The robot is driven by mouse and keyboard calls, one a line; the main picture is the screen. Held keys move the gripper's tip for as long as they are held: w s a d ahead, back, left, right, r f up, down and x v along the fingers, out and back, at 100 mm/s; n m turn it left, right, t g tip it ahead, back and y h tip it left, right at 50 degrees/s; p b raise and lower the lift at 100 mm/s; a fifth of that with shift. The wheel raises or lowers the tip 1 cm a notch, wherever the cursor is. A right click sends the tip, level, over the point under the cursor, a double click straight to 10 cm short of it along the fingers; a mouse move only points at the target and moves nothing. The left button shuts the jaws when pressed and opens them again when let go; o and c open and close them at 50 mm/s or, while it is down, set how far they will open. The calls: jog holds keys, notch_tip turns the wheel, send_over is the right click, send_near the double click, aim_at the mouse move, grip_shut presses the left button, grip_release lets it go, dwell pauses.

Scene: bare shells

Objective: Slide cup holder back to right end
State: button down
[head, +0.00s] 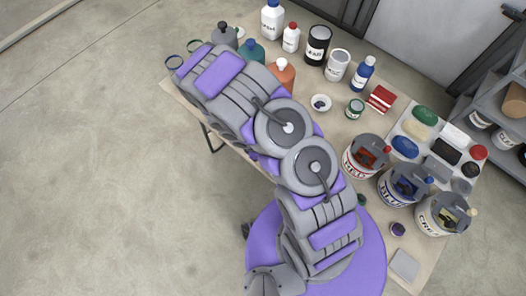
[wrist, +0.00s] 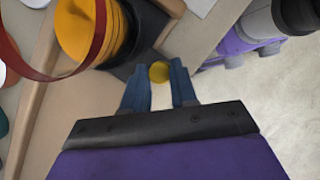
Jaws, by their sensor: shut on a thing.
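In the wrist view my gripper (wrist: 158,90) has two blue fingers closed on a small round yellow knob (wrist: 159,72) at their tips. The knob sits by a dark holder piece (wrist: 143,30) at the table edge; I take this as the cup holder, though its full shape is cut off. A yellow ribbed cup (wrist: 82,30) stands beside the dark piece, upper left of the fingers. In the head view my arm reaches to the upper left end of the table and hides the gripper, knob and holder.
The table (head: 342,116) carries paint buckets labelled RED (head: 364,158), BLUE (head: 400,187) and CREAM (head: 444,214) at right, and bottles along the back. A red curved band (wrist: 98,40) crosses near the camera at left. Open floor (head: 90,170) lies left of the table.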

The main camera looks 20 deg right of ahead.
jog(key=shift+s+d, duration=0.15)
jog(key=shift+s, duration=0.05)
jog(key=c, duration=0.9)
grip_release()
jog(key=shift+w+a+r, duration=0.1)
jog(key=shift+a+r, duration=0.2)
jog(key=shift+r, duration=0.2)
jog(key=p+v, duration=0.1)
jog(key=v, duration=1.5)
jog(key=shift+w+r+p, duration=0.1)
jog(key=shift+p, duration=0.2)
